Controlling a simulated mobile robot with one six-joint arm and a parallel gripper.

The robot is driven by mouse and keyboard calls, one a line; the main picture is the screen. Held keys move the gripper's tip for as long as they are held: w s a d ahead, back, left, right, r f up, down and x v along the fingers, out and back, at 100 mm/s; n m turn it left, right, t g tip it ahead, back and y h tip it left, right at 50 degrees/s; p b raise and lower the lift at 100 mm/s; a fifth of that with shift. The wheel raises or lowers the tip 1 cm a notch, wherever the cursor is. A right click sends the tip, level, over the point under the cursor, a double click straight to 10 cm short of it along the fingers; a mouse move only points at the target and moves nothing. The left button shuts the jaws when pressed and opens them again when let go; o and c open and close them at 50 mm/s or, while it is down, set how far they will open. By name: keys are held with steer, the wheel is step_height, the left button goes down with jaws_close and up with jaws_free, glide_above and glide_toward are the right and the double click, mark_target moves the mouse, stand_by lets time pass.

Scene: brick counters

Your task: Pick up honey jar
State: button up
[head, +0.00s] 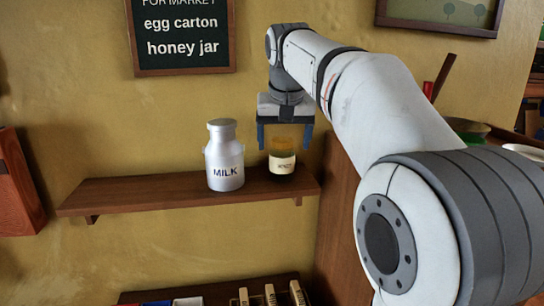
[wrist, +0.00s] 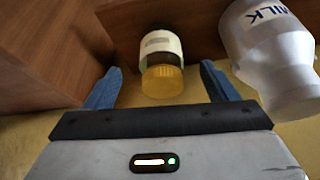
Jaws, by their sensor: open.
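The honey jar (head: 282,162) stands upright on the wooden wall shelf, near its right end. It has a yellow-amber lid and a pale label. My gripper (head: 285,145) is above the jar with its two blue fingers pointing down, one to each side of the lid. In the wrist view the jar (wrist: 161,48) shows between the open fingers of the gripper (wrist: 160,85), apart from both. The fingers hold nothing.
A metal milk can (head: 224,160) stands just left of the jar on the shelf (head: 130,192); it also shows close to the right finger in the wrist view (wrist: 270,60). A wooden panel (head: 335,215) rises right of the shelf. A sign (head: 182,35) hangs above. The shelf's left part is clear.

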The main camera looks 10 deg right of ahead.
mark_target(282, 156)
steer(key=shift+w+r, duration=0.35)
steer(key=shift+r, duration=0.05)
steer(key=shift+w+f, duration=0.1)
steer(key=shift+w, duration=0.05)
steer(key=x, duration=0.7)
steer(key=shift+w+f, duration=0.1)
steer(key=c, duration=1.2)
steer(key=shift+o, duration=0.2)
